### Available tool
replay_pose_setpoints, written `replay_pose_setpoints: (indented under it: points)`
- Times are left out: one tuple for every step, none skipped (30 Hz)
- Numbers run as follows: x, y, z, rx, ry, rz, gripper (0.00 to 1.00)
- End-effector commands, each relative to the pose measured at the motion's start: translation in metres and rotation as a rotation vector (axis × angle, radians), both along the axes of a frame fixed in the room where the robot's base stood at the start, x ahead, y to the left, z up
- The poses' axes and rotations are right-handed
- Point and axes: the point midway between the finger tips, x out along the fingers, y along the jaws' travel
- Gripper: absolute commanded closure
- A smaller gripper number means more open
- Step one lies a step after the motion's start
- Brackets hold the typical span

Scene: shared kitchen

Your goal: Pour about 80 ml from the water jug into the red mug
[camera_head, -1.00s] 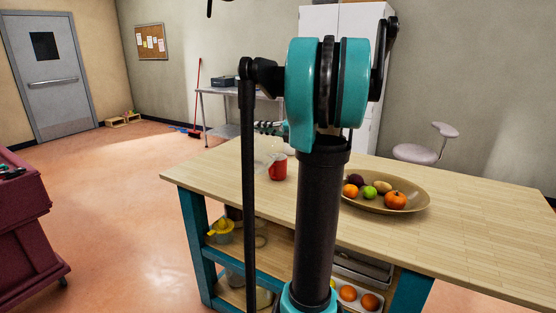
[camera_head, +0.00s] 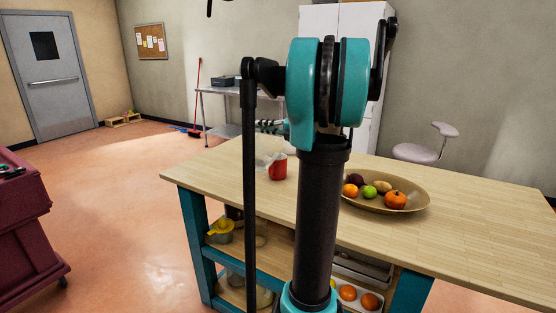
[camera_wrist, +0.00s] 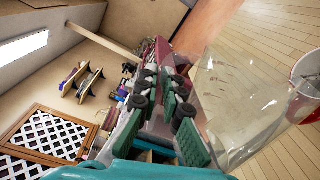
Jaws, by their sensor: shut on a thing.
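The red mug (camera_head: 278,171) stands on the wooden table, left of my arm in the head view. It also shows at the right edge of the wrist view (camera_wrist: 304,72), partly cut off. The clear water jug (camera_wrist: 236,108) is tilted, with its rim end by the mug's opening. In the head view the jug (camera_head: 263,159) is a faint see-through shape beside and over the mug. My gripper (camera_wrist: 180,118) is shut on the jug, its green pads at the jug's side. The water level and any stream cannot be made out.
A bowl (camera_head: 416,206) of fruit stands on the wooden table (camera_head: 480,225), right of my arm. Below, the shelf holds a yellow juicer (camera_head: 220,230) and a tray with oranges. The table's left front part is clear.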

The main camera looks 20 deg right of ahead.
Motion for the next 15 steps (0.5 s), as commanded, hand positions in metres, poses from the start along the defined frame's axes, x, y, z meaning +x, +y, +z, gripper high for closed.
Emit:
replay_pose_setpoints:
  points:
    - [0.000,0.000,0.000,0.001,0.000,0.000,1.00]
    - [0.000,-0.001,0.000,0.002,0.001,0.000,1.00]
    - [0.001,-0.001,0.001,0.003,0.001,0.000,1.00]
    - [0.001,-0.001,0.001,0.004,0.002,0.000,1.00]
    - [0.001,-0.001,0.001,0.004,0.002,0.000,1.00]
    - [0.001,-0.001,0.001,0.005,0.003,0.000,1.00]
    - [0.001,-0.001,0.001,0.006,0.004,0.000,1.00]
    - [0.001,-0.001,0.001,0.004,0.002,0.000,1.00]
    - [-0.002,0.002,-0.001,-0.006,-0.006,0.001,1.00]
    - [-0.007,0.008,-0.003,-0.024,-0.021,0.001,1.00]
    - [-0.010,0.011,-0.008,-0.053,-0.046,0.001,1.00]
    - [-0.015,0.018,-0.014,-0.098,-0.086,0.000,1.00]
    - [-0.019,0.023,-0.020,-0.133,-0.116,0.000,1.00]
    - [-0.023,0.027,-0.020,-0.166,-0.145,-0.001,1.00]
    - [-0.026,0.031,-0.021,-0.203,-0.177,-0.001,1.00]
